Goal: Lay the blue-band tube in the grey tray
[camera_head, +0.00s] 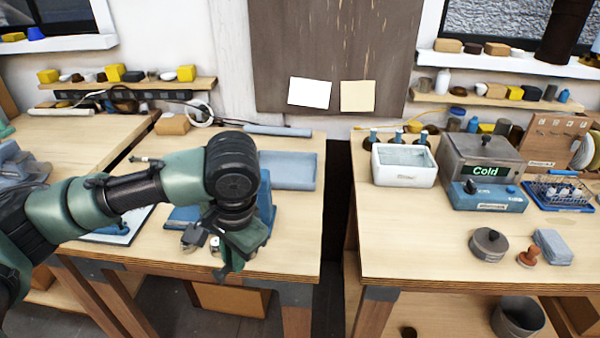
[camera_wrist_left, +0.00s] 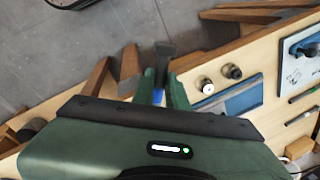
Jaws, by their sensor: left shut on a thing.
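My left gripper (camera_head: 222,268) is low over the front edge of the left bench. In the left wrist view its fingers (camera_wrist_left: 162,88) are shut on the blue-band tube (camera_wrist_left: 164,54); a dark end sticks out past the fingertips and a bit of blue shows between them. The tube cannot be made out in the head view. The grey tray (camera_head: 298,182), blue-grey and shallow, lies at the back right of the same bench, behind my gripper and apart from it. My arm covers its left part. My right gripper is not in view.
Small metal-topped pieces (camera_head: 190,236) stand beside the gripper, by a blue block (camera_head: 182,217). A grey roll (camera_head: 277,131) lies behind the tray. A gap separates this bench from the right one, which holds a white basin (camera_head: 404,179) and the Cold unit (camera_head: 486,195).

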